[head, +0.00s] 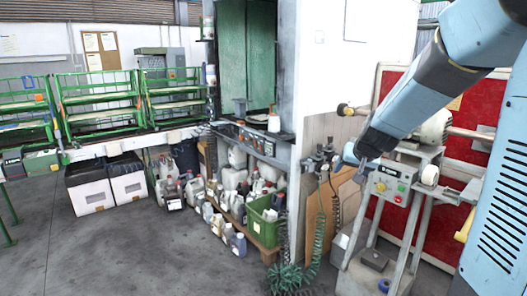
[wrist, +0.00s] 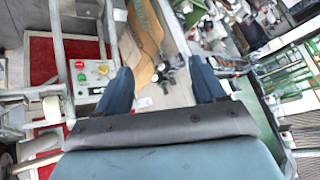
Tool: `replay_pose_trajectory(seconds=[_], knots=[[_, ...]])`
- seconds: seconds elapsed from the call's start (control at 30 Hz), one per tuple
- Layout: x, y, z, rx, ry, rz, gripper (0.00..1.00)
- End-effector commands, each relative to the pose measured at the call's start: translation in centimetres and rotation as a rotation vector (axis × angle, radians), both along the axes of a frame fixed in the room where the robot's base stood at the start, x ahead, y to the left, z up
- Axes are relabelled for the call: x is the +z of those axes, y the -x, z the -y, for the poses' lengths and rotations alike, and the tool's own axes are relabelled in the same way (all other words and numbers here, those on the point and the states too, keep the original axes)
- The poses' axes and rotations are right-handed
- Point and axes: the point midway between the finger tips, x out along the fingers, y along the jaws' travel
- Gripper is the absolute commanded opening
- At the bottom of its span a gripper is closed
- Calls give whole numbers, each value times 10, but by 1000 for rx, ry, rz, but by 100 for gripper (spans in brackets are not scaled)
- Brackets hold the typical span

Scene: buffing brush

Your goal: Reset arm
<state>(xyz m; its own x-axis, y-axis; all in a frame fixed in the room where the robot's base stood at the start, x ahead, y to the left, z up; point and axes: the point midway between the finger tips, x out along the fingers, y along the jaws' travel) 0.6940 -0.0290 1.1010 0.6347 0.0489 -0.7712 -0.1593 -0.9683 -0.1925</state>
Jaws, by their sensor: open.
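My arm reaches in from the upper right of the head view. My gripper (head: 352,154) is at its end, in front of the buffing machine. In the wrist view my gripper (wrist: 163,88) shows two dark blue fingers spread wide apart, with nothing between them. The buffing machine's grey control box (head: 391,184) with red, green and yellow buttons is just below and right of the gripper in the head view. The control box also shows left of the fingers in the wrist view (wrist: 90,78). The arm hides part of the machine.
A red panel (head: 470,146) stands behind the machine. Coiled green hoses (head: 319,225) hang beside it. Several bottles and a green crate (head: 262,222) sit under a bench. White-fronted boxes (head: 92,197) stand at left. The grey floor (head: 130,255) at front left is clear.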

Motion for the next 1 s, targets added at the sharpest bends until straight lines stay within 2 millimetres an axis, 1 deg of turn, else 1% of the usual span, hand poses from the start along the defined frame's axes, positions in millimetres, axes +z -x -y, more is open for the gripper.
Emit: replay_pose_trajectory(seconds=[0.03,0.17,0.2,0.43,0.6,0.8,0.9,1.0], knots=[[11,13,-4,17,-10,0,69],[30,49,-13,63,-24,-19,69],[36,60,-16,78,-25,-25,69],[61,128,-27,143,-12,-65,69],[72,179,-32,177,24,-96,69],[77,239,-33,194,87,-137,69],[77,265,-32,191,121,-156,69],[76,284,-31,187,150,-172,69]])
